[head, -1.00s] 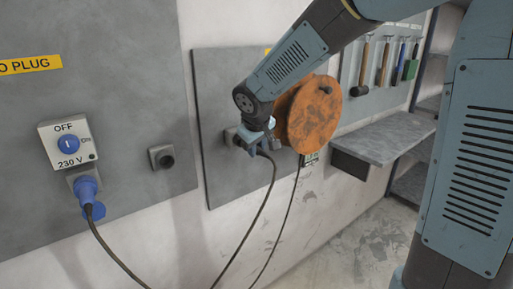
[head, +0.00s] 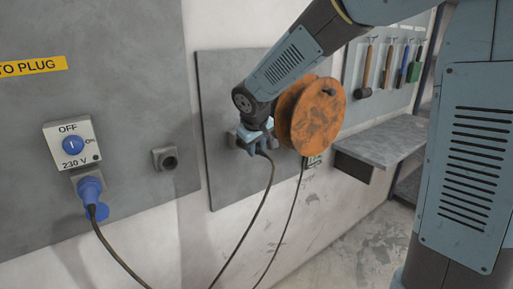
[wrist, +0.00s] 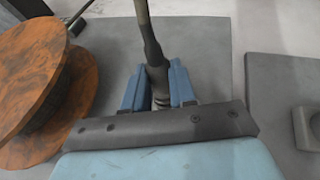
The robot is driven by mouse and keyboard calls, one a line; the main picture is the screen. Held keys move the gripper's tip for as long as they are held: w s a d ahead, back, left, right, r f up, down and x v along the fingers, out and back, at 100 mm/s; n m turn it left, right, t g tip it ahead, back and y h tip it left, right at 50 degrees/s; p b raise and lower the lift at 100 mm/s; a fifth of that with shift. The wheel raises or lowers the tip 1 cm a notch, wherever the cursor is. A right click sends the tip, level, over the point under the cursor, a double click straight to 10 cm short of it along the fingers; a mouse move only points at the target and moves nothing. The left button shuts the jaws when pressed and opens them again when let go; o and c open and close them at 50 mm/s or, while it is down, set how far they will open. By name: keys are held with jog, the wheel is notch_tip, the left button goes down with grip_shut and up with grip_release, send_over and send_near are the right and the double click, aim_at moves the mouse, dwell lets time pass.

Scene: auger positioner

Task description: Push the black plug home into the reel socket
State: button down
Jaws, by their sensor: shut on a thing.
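My gripper (head: 254,140) is at the grey panel left of the orange reel, with its jaws shut on the black plug. In the wrist view my gripper's two blue fingers (wrist: 160,88) stand on either side of the black plug (wrist: 157,75), and its cable runs up from it. The reel socket (head: 232,139) shows only as a dark edge beside my fingers in the head view. My gripper hides the rest, so I cannot tell how deep the plug sits.
The rust-orange reel (head: 311,115) is close right of my gripper, also at left in the wrist view (wrist: 40,80). A black cable (head: 262,212) hangs below. At left are an empty-looking socket (head: 165,159), a 230 V switch box (head: 74,144) and a blue plug (head: 90,192).

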jog(key=shift+w+a, duration=0.25)
jog(key=shift+w, duration=0.1)
jog(key=c, duration=0.8)
grip_release()
jog(key=shift+c, duration=0.2)
jog(key=shift+r, duration=0.1)
jog(key=v, duration=1.3)
jog(key=shift+r, duration=0.2)
jog(key=shift+s, duration=0.15)
jog(key=s+d+f+m, duration=0.2)
jog(key=s+d+m, duration=0.1)
jog(key=s+d, duration=0.7)
jog(key=s+d+f+m, duration=0.2)
jog(key=s+d+m, duration=0.2)
jog(key=s+d, duration=0.7)
jog(key=shift+d+m, duration=0.3)
jog(key=shift+d, duration=0.15)
